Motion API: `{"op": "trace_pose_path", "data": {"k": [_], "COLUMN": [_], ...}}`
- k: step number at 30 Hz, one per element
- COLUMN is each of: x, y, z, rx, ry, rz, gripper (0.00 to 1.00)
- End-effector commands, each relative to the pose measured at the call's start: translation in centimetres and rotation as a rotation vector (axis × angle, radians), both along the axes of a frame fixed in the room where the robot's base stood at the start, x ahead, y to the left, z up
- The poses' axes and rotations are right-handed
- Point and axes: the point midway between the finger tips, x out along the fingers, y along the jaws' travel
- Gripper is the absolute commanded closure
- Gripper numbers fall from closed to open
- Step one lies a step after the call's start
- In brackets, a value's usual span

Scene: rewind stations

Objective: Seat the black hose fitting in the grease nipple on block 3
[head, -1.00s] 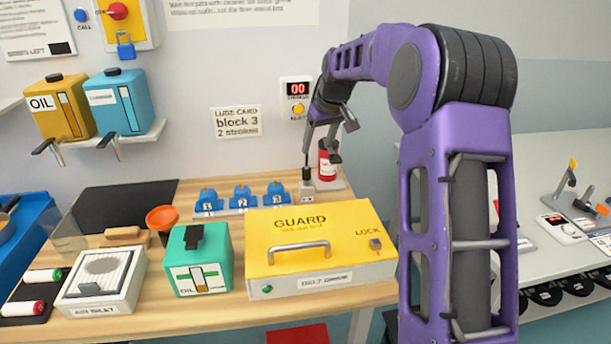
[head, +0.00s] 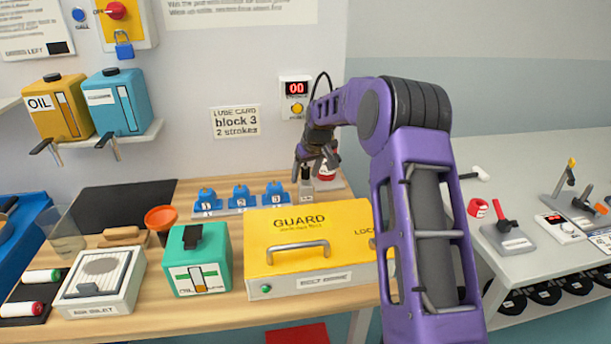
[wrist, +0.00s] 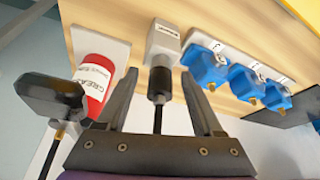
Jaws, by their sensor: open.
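The black hose fitting (wrist: 159,82) stands in a grey holder (wrist: 163,45), its hose running back between my fingers in the wrist view. In the head view the holder (head: 306,191) is right of the blue blocks. My gripper (wrist: 159,80) is open, with one finger on each side of the fitting; I cannot tell whether either touches it. In the head view my gripper (head: 316,160) is just above the holder. Block 3 (head: 278,193) is the rightmost blue block; in the wrist view it is the nearest one (wrist: 206,65), with a brass nipple (wrist: 212,87).
A red grease canister (wrist: 93,84) stands beside the holder, with a black lever-like part (wrist: 52,97) near my gripper. The yellow guard box (head: 310,240) is in front of the blocks. A lube card (head: 235,121) reads block 3, 2 strokes.

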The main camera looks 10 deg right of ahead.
Motion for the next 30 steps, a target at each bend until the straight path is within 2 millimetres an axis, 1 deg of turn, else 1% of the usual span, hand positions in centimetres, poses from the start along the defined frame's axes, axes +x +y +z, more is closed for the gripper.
{"op": "trace_pose_path", "data": {"k": [5,6,17,18,27,30], "x": [0.04,0.03,0.02,0.02,0.04,0.07], "y": [0.0,0.0,0.0,0.0,-0.01,-0.01], "z": [0.01,0.0,0.04,0.04,0.11,0.66], "rx": [0.0,0.0,0.0,0.0,0.0,0.0], "ry": [-0.001,-0.001,-0.001,-0.001,-0.002,-0.002], "rz": [0.0,0.0,0.0,0.0,0.0,0.0], "gripper": [0.32,0.34,0.98,1.0,1.0,1.0]}}
